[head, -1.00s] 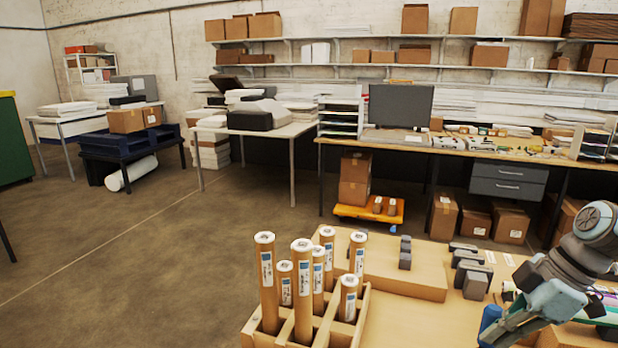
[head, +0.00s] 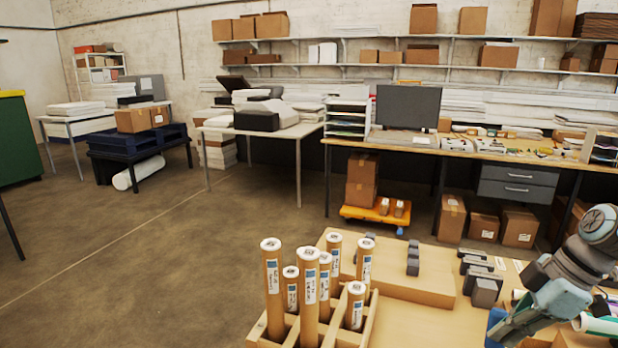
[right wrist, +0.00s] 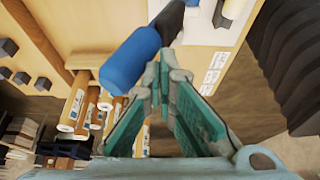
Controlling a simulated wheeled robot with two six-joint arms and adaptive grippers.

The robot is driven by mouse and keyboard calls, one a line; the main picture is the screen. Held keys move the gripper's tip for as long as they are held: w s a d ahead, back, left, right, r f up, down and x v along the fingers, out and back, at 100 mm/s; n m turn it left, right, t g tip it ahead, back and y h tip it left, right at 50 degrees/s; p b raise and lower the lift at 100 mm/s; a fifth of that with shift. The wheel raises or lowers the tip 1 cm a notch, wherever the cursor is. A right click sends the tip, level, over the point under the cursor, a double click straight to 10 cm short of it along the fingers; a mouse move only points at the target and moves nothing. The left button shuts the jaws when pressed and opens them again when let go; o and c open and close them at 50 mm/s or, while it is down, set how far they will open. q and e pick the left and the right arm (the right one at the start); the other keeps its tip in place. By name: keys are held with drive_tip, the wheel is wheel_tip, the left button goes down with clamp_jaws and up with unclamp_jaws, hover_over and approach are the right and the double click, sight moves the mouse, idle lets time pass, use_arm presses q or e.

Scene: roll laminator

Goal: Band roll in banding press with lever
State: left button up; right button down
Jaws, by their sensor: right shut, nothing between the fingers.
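My right gripper (right wrist: 163,68) is shut and empty, with its teal fingers together. It sits close beside a blue lever handle (right wrist: 130,60) on a dark arm; I cannot tell whether they touch. In the head view the same handle (head: 495,325) shows partly at the bottom edge, next to my right gripper (head: 503,338). A pale roll with a green end (head: 597,325) lies at the right edge, partly hidden by my arm. The rest of the press is mostly out of view. My left gripper is out of view.
A wooden crate (head: 371,326) holds several upright brown tubes (head: 310,295) at the front middle. Behind it, a raised wooden board (head: 425,284) carries dark blocks. More dark blocks (head: 484,292) stand right of it. Bare worktop lies between crate and press.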

drive_tip(key=shift+s+f+b, duration=0.15)
drive_tip(key=shift+f+b, duration=0.4)
drive_tip(key=shift+f, duration=0.1)
drive_tip(key=shift+w, duration=0.2)
drive_tip(key=shift+w+d, duration=0.25)
drive_tip(key=shift+w, duration=0.3)
drive_tip(key=shift+w+d, duration=0.2)
drive_tip(key=shift+w, duration=0.35)
drive_tip(key=shift+f+b, duration=0.35)
drive_tip(key=shift+f, duration=0.25)
drive_tip(key=shift+r, duration=0.1)
drive_tip(key=shift+s, duration=0.1)
